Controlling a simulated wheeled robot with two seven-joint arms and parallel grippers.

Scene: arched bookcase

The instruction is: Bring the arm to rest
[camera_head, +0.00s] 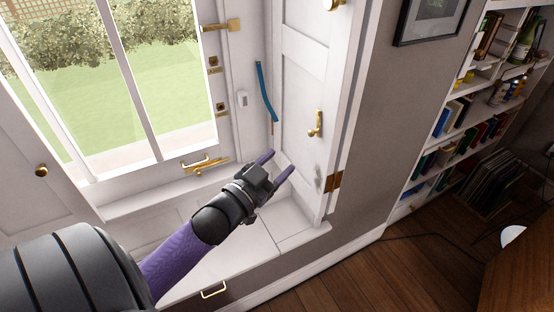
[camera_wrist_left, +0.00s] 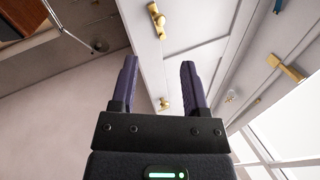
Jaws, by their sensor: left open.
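My left arm comes in from the lower left in the head view, with a purple sleeve-like link. My left gripper (camera_head: 280,166) is open and empty, in front of the window seat and beside the white shutter panel (camera_head: 304,75). In the left wrist view, the two purple fingers of the gripper (camera_wrist_left: 159,85) stand apart with nothing between them; the white panel with brass knobs shows beyond. I cannot tell whether the fingers touch the panel. My right gripper is in neither view.
A window (camera_head: 150,80) with brass fittings stands behind the gripper. A blue strip (camera_head: 265,92) hangs beside the panel. The white window seat (camera_head: 225,262) lies below. A bookcase (camera_head: 402,205) with books and bottles stands at the right. Wooden floor (camera_head: 400,275) is open at the lower right.

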